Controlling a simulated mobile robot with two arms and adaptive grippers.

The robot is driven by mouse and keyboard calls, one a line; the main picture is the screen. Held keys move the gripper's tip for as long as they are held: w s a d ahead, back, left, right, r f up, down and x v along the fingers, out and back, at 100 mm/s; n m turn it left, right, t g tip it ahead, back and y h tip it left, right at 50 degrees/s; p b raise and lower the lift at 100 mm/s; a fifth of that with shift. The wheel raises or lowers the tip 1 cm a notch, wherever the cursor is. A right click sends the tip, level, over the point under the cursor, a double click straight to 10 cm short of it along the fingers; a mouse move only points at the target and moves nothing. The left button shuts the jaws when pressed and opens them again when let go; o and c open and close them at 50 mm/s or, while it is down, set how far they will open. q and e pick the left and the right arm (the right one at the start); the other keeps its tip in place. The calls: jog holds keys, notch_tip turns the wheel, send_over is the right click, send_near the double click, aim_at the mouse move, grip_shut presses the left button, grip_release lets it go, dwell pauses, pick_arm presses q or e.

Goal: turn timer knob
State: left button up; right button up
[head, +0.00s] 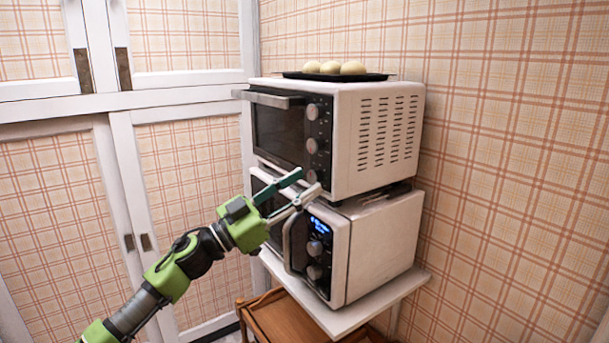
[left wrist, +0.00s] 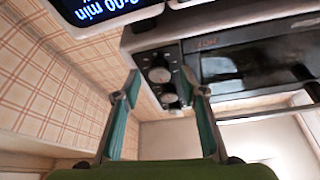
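The white toaster oven (head: 345,140) has a column of knobs on its dark front panel. The top knob (head: 312,112) and middle knob (head: 311,146) show clearly; the lowest knob (head: 312,176) is partly hidden by my fingers. My left gripper (head: 308,180) is open in front of the lowest knob. In the left wrist view, which is upside down, the spread green fingers (left wrist: 160,78) frame that knob (left wrist: 159,75), with the other knobs behind it. I cannot tell whether the fingers touch it. No label showing which knob is the timer is readable. My right gripper is out of view.
A microwave (head: 370,250) with a lit display (left wrist: 105,8) stands directly below the oven, its handle (head: 291,245) close under my gripper. A black tray (head: 340,77) with pale buns lies on top. Both appliances stand on a white shelf (head: 385,300) by the plaid wall.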

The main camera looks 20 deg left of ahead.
pick_arm(q)
jog(key=shift+w+d+r, duration=0.2)
jog(key=shift+w+d, duration=0.2)
grip_shut()
jog(key=shift+m, duration=0.4)
